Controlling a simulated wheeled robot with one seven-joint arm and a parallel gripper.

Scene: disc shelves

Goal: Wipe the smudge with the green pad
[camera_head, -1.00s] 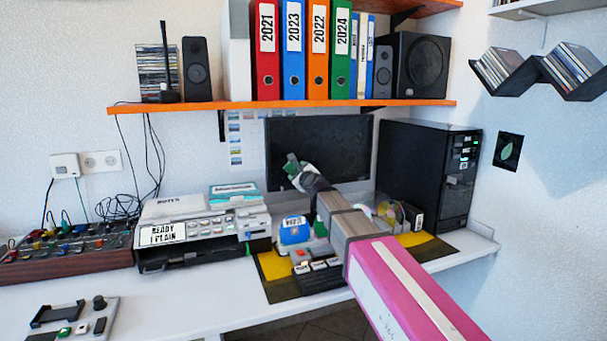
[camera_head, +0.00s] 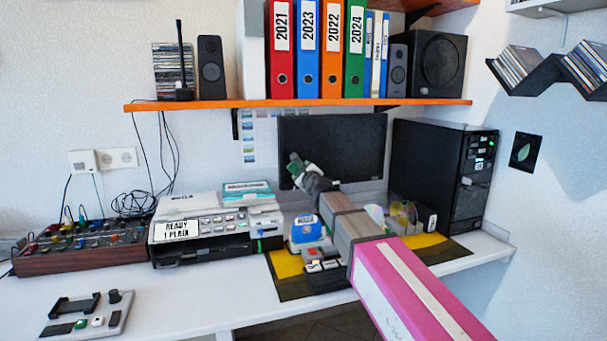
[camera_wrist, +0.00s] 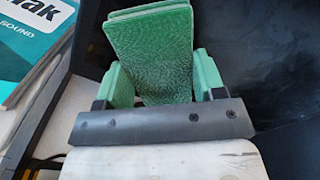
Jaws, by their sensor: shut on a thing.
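My gripper (camera_head: 298,170) is at the end of my outstretched arm, in front of the dark monitor (camera_head: 345,140) in the head view. In the wrist view my gripper (camera_wrist: 155,85) is shut on the green pad (camera_wrist: 155,50), a flat textured block held between its green fingers. The pad also shows in the head view (camera_head: 295,161), small and near the monitor's left part. I cannot tell whether it touches the screen. The smudge cannot be made out in either view.
A printer (camera_head: 215,226) stands left of my arm, with a teal box (camera_head: 248,187) on it. A blue tape dispenser (camera_head: 308,230) stands just left of my forearm. A black computer tower (camera_head: 430,170) is at right. An orange shelf (camera_head: 300,103) with binders hangs above.

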